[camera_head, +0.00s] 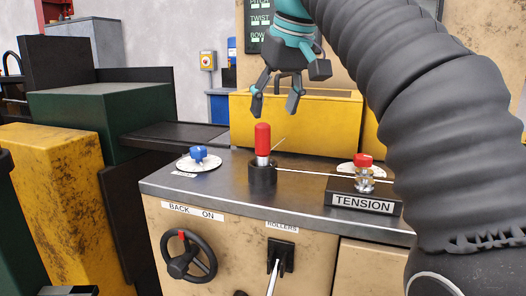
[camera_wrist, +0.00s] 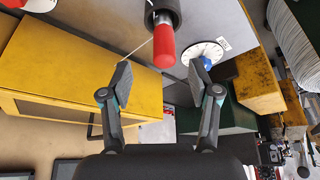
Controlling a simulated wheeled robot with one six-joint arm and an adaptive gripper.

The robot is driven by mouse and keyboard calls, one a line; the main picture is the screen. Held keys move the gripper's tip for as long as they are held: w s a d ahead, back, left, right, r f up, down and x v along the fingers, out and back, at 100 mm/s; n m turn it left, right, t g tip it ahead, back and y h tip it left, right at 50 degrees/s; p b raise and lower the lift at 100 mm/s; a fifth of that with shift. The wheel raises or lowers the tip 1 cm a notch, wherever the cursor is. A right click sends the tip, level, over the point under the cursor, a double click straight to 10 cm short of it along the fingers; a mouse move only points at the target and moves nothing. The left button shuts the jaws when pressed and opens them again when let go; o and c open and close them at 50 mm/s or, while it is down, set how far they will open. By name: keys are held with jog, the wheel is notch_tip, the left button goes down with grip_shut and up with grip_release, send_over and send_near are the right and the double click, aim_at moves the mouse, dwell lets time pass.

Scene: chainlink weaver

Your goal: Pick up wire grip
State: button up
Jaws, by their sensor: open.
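The wire grip, a red upright handle (camera_head: 262,138) with a pale metal collar, stands in a black cylindrical socket (camera_head: 262,178) on the grey bench top. A thin wire runs from it to the right. My gripper (camera_head: 275,108) is open and empty above the handle, fingers pointing down. In the wrist view, the red handle (camera_wrist: 164,45) shows ahead of and between the two open fingertips of my gripper (camera_wrist: 160,78), not touching either.
A blue knob on a white dial (camera_head: 199,158) sits left of the socket. A red-topped tension knob (camera_head: 363,163) stands to the right by the TENSION label. A black handwheel (camera_head: 188,256) and a ROLLERS lever (camera_head: 278,262) are on the front panel. A yellow cabinet (camera_head: 330,120) stands behind.

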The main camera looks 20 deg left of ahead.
aim_at(263, 146)
jog(key=b+x, duration=0.1)
jog(key=x, duration=0.4)
jog(key=shift+f, duration=0.1)
jog(key=shift+a+b+x, duration=0.15)
jog(key=shift+b+x, duration=0.35)
jog(key=shift+x, duration=0.85)
jog(key=shift+a+b+x, duration=0.15)
jog(key=shift+b+x, duration=0.35)
jog(key=shift+x, duration=0.85)
jog(key=shift+s, duration=0.2)
grip_shut()
jog(key=shift+r, duration=0.2)
